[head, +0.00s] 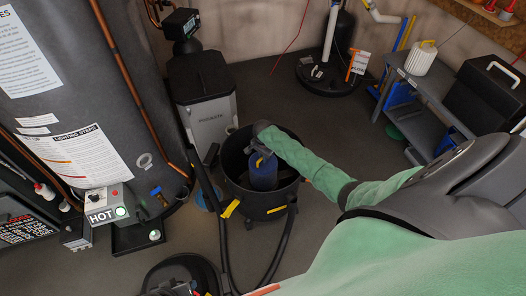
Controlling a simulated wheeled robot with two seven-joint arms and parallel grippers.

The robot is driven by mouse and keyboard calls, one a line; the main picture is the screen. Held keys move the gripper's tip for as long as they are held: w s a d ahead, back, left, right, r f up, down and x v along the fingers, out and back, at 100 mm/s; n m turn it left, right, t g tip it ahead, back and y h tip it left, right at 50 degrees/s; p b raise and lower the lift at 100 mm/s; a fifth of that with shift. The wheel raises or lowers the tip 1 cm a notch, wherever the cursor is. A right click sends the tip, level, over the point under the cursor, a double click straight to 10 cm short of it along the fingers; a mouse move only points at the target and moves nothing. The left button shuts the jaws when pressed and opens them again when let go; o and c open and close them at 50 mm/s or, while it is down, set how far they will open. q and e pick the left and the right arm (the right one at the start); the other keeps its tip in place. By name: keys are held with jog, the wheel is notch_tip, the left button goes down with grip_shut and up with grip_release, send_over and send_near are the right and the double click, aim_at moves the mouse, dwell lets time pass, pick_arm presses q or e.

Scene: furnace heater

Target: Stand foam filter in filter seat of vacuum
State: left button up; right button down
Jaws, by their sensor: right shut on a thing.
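The vacuum (270,206) is an open black drum with yellow latches, standing on the floor at the middle of the head view. A blue cylinder, which looks like the foam filter (263,175), is upright inside the drum's opening. My right gripper (262,155) reaches in from the right and is shut on the top of the filter. I cannot tell whether the filter's lower end touches anything. The filter seat is not clearly visible. My left gripper is out of view.
A round black part (182,268), perhaps the vacuum's lid, lies at the bottom edge. A black hose (222,235) runs beside the drum. A grey tank (205,105) stands behind it, the large heater (70,60) at left. A grey shelf (440,90) is at right.

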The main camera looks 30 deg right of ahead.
jog(key=shift+f, duration=0.65)
jog(key=shift+p, duration=0.75)
dwell(1.2)
jog(key=c, duration=1.4)
grip_release()
jog(key=shift+r, duration=0.1)
jog(key=shift+r, duration=3.8)
